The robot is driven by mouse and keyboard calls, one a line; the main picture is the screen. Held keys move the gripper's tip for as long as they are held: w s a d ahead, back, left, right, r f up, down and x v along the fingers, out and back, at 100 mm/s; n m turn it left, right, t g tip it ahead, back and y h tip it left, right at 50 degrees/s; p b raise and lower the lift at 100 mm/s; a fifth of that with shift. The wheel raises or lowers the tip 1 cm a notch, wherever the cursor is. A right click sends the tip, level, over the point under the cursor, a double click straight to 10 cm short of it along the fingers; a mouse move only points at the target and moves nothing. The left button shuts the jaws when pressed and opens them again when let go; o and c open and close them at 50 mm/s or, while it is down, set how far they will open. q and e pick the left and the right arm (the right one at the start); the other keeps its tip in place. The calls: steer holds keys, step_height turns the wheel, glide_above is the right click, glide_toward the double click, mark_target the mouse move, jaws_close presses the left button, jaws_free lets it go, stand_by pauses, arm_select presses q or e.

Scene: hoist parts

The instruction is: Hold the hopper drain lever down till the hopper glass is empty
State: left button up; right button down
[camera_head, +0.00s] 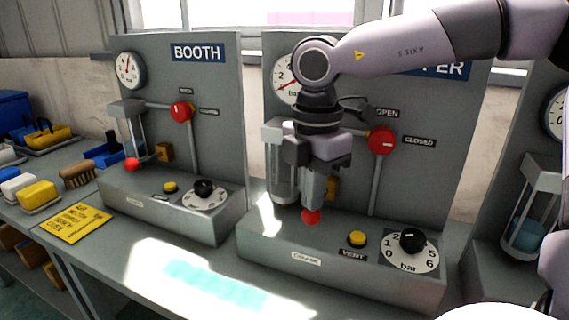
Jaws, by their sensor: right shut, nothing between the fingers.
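My right gripper (312,200) is shut and empty, pointing down at the middle station. Its fingertips are right at a red ball (311,217) that looks like a drain lever's end; I cannot tell whether they touch. The lever's arm is hidden behind the gripper. A sight glass (278,178) stands just left of the gripper, partly hidden; its liquid level is not clear. My arm covers most of this station's blue sign (455,69); only its end, "ER", reads, so I cannot confirm that this is the hopper. My left gripper is out of view.
The middle station has a red valve knob (381,140), a yellow vent button (357,238) and a black dial knob (412,240). The BOOTH station (195,52) stands left with its own red lever ball (131,165). Another glass (529,225) at right holds blue liquid. A brush (78,174) lies far left.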

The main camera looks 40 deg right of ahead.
steer(key=shift+r+p, duration=0.9)
steer(key=shift+r, duration=1.05)
steer(key=s+a+r+b, duration=0.1)
steer(key=s+a+r, duration=0.2)
steer(key=a, duration=0.6)
steer(key=shift+s, duration=0.8)
steer(key=shift+f, duration=0.1)
